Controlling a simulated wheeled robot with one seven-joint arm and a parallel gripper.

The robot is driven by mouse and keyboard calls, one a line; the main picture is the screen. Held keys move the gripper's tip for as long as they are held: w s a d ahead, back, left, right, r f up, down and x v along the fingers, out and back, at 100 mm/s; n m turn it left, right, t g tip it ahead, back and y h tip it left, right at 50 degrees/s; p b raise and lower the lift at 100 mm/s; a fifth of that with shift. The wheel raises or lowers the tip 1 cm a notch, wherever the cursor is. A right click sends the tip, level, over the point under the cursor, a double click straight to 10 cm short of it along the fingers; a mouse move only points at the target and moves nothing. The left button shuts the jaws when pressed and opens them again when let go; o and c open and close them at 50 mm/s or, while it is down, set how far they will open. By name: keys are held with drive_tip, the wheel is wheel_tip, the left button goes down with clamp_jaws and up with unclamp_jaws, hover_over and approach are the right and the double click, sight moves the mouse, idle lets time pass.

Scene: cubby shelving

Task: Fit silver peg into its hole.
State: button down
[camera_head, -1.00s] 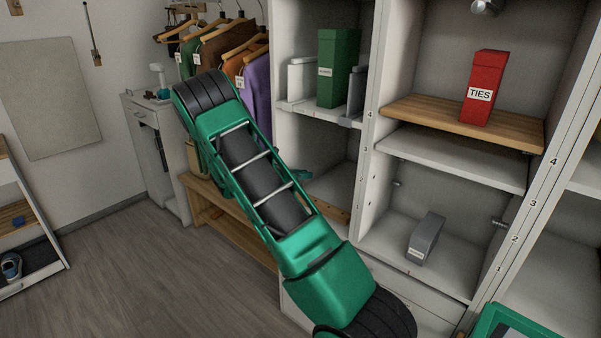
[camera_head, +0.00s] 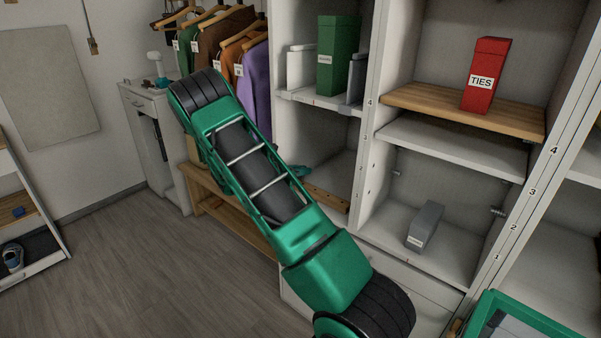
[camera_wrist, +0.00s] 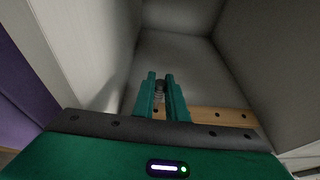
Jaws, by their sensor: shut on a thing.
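My gripper (camera_wrist: 162,98) has its two teal fingers close together in the wrist view, shut on a small grey-silver peg (camera_wrist: 159,87). Only part of the peg shows between the fingers. A wooden strip (camera_wrist: 203,114) with small dark holes runs across the front of the cubby behind and beside the fingers. Whether the peg touches the strip or lines up with a hole, I cannot tell. In the head view the strip (camera_head: 327,199) shows at the cubby's lower front edge, right of my arm; my arm hides much of the gripper and the peg does not show.
Pale cubby walls stand close on both sides in the wrist view. In the head view, a green box (camera_head: 337,58) stands above, a red TIES box (camera_head: 485,77) on a wooden shelf, and a grey box (camera_head: 426,226) lower right. A wooden bench (camera_head: 232,213) lies behind my arm.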

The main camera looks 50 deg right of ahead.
drive_tip(key=shift+s+m+g, duration=0.1)
drive_tip(key=shift+m+g, duration=0.2)
idle(0.9)
drive_tip(key=shift+f, duration=1.8)
drive_tip(key=c, duration=1.7)
unclamp_jaws()
drive_tip(key=shift+a, duration=0.1)
drive_tip(key=v, duration=1)
drive_tip(key=shift+a, duration=0.35)
